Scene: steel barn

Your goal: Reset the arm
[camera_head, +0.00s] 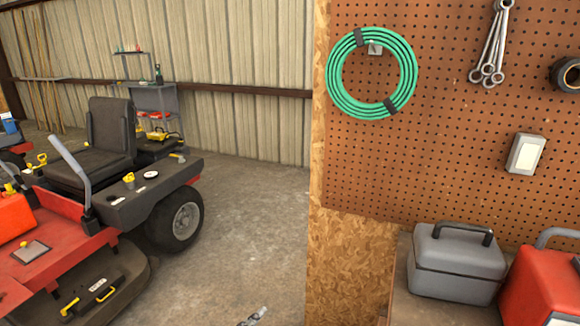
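A small grey metal piece (253,317) shows at the bottom edge, left of the middle, over the concrete floor. It slants up to the right and looks like the tip of my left gripper. The rest of it is cut off by the frame, so its opening is hidden. Nothing is seen held in it. My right gripper is out of view.
A red riding mower (60,240) stands at the left. At the right, a grey toolbox (455,265) and a red container (540,285) rest on a bench below a pegboard (430,160) with a green hose (343,98). Concrete floor (255,225) between is clear.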

